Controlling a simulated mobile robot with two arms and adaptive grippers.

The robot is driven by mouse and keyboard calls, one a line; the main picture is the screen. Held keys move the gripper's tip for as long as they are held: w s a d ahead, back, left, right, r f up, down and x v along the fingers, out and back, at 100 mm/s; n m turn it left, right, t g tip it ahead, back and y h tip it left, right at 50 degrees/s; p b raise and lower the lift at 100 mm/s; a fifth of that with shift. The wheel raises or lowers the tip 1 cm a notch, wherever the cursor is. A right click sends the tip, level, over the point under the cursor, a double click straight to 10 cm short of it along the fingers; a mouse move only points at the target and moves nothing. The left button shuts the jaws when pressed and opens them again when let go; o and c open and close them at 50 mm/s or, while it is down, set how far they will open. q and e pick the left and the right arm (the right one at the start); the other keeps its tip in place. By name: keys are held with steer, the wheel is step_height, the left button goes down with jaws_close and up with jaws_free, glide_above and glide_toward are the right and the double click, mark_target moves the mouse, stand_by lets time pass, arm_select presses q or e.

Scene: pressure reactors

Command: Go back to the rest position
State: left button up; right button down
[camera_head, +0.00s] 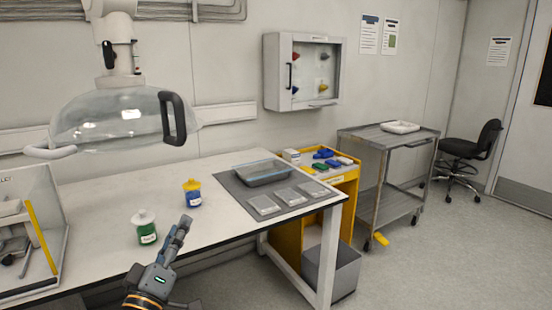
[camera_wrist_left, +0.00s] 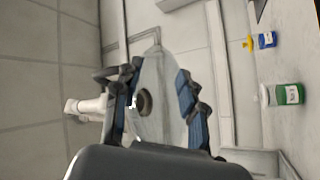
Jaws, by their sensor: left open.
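My left gripper (camera_head: 184,222) is in front of the white bench at its front edge, fingers pointing up and away. In the left wrist view the same gripper (camera_wrist_left: 155,80) has its fingers spread apart with nothing between them. A green jar with a white lid (camera_head: 146,228) and a blue jar with a yellow lid (camera_head: 192,194) stand upright on the bench, apart from the gripper. The green jar (camera_wrist_left: 288,94) and blue jar (camera_wrist_left: 266,40) also show at the right of the left wrist view. My right gripper is not in view.
A clear extraction hood (camera_head: 115,118) hangs above the bench (camera_head: 105,195). A grey mat (camera_head: 242,195) holds a tray (camera_head: 262,173) and several flat plates. A yellow cart (camera_head: 286,235) and a metal trolley (camera_head: 360,170) stand to the right. Open floor lies at lower right.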

arm_select(q)
steer(key=s+d+f+m+g, duration=0.2)
steer(key=s+f+m+g, duration=0.3)
steer(key=f, duration=0.7)
steer(key=s+d+f+m+g, duration=0.2)
steer(key=s+f+g, duration=0.4)
steer(key=f, duration=0.5)
steer(key=s+a+f+m+g+y, duration=0.1)
steer(key=s+a+f+g, duration=0.1)
steer(key=s+f, duration=0.35)
steer(key=s+a+f+m+g+y, duration=0.1)
steer(key=s+f+g, duration=0.15)
steer(key=s, duration=0.55)
steer(key=s+a+f+m+g+y, duration=0.1)
steer(key=s+a+f+g, duration=0.15)
steer(key=s, duration=0.45)
step_height(320, 180, down, 26)
steer(key=s+g+p, duration=0.1)
steer(key=s+g, duration=0.1)
steer(key=s+a+f, duration=0.2)
steer(key=s+f, duration=1.2)
steer(key=s, duration=0.2)
steer(key=shift+s+f+g+p, duration=0.35)
steer(key=shift+s+f+g, duration=0.05)
